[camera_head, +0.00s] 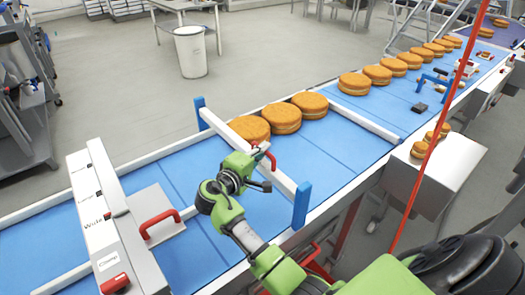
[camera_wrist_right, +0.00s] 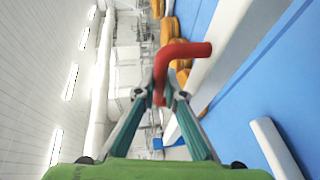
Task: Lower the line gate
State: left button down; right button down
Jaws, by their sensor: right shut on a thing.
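The line gate (camera_head: 221,129) is a white bar lying across the blue conveyor belt between two blue posts. The near post (camera_head: 301,206) and the far post (camera_head: 200,112) stand at the belt's edges. A red handle (camera_head: 271,160) is on the bar; it also shows in the right wrist view as a bent red bar (camera_wrist_right: 190,50). My right gripper (camera_head: 261,163) is shut on this handle, its two fingers (camera_wrist_right: 160,92) meeting around its lower part. The bar's height above the belt is hard to tell. My left gripper is not in view.
Filled rounds (camera_head: 282,118) stand close behind the bar, with more (camera_head: 378,75) farther up the belt (camera_head: 340,150). A white labelled housing (camera_head: 100,215) and a plate with another red handle (camera_head: 160,218) are on the left. A thin red pole (camera_head: 440,130) crosses the right side.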

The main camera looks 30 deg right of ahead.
aim_at(264, 175)
notch_tip(264, 175, down, 11)
jog(key=b, duration=0.7)
jog(key=shift+d+r, duration=0.1)
jog(key=shift+r, duration=0.1)
jog(key=shift+s, duration=0.1)
jog(key=c, duration=2.4)
grip_release()
jog(key=o, duration=0.3)
jog(key=shift+d+f, duration=0.1)
jog(key=v, duration=0.7)
